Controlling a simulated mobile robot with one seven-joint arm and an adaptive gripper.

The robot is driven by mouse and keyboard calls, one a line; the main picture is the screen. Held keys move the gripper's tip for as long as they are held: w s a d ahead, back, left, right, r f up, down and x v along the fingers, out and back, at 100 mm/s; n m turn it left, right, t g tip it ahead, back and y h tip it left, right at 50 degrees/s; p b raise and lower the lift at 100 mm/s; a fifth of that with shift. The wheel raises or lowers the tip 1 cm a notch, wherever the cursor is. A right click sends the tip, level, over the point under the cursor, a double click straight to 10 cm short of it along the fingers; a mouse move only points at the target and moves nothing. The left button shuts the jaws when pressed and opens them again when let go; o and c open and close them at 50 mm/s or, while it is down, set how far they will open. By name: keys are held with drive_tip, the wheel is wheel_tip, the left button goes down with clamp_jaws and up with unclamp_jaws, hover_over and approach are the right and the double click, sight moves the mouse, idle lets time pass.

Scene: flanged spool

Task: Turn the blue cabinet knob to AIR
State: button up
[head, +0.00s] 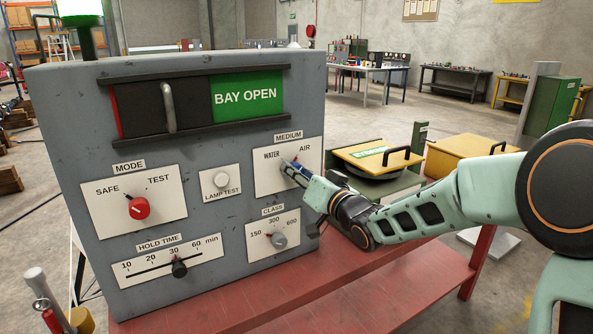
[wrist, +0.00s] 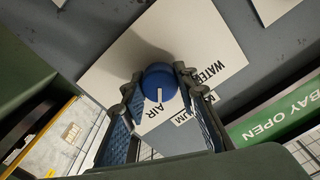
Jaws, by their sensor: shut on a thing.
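The blue knob (wrist: 160,78) sits on the white MEDIUM plate (head: 263,177) of the grey cabinet, below the words WATER and AIR. My gripper (head: 293,166) reaches it from the right in the head view and mostly hides it there. In the wrist view my gripper's two fingers (wrist: 159,82) are shut on the knob, one on each side. The knob's white line points straight down in that view, close to the AIR label (wrist: 150,119) and away from the WATER label (wrist: 211,69).
The cabinet (head: 75,110) stands on a red bench (head: 420,280). The red MODE knob (head: 138,207), the LAMP TEST button (head: 221,180), the CLASS knob (head: 279,240) and the HOLD TIME slider (head: 179,268) share its face. A yellow-lidded box (head: 365,157) stands behind my arm.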

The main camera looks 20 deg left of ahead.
idle(0.3)
drive_tip(key=o, duration=1.2)
drive_tip(key=shift+c, duration=0.2)
drive_tip(key=shift+d, duration=0.1)
drive_tip(key=v, duration=1.2)
drive_tip(key=shift+w, duration=0.1)
